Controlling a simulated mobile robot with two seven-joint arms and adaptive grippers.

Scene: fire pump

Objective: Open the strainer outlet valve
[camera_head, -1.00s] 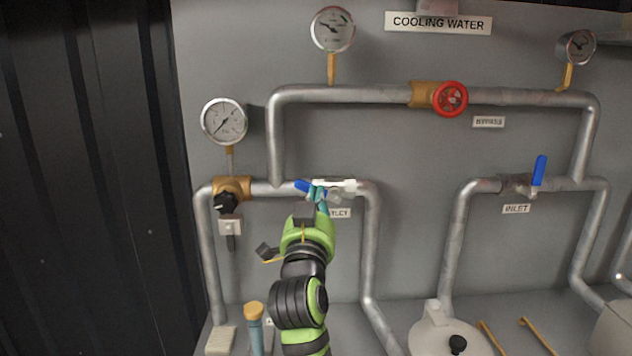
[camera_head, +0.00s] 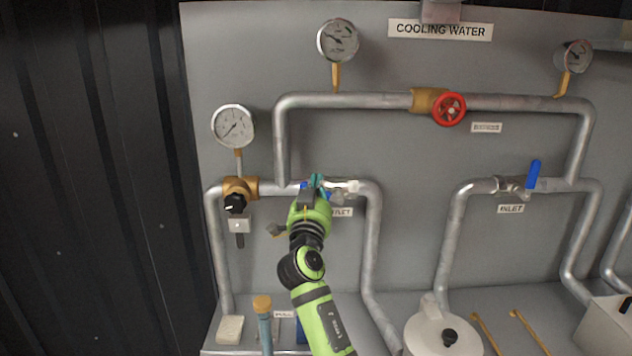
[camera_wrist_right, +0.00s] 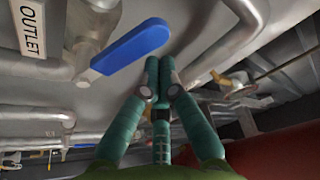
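The strainer outlet valve (camera_head: 345,187) sits on the left-hand horizontal pipe, above a partly covered label. Its blue lever (camera_wrist_right: 130,47) lies along the pipe in the head view, mostly hidden by my gripper. In the wrist view the lever is near the fingertips, with an OUTLET label (camera_wrist_right: 27,28) to its left. My right gripper (camera_head: 316,181) is in front of the lever's left part. Its teal fingers (camera_wrist_right: 160,65) come together at the tips with nothing visible between them. The tips lie just beside the lever's free end; contact cannot be told. My left gripper is not in view.
A brass fitting with a black knob (camera_head: 235,203) and a gauge (camera_head: 234,126) stand left of the valve. The red bypass wheel (camera_head: 449,109) is upper right. The inlet valve's blue lever (camera_head: 534,175) points up. A white-lidded pot (camera_head: 437,333) stands below.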

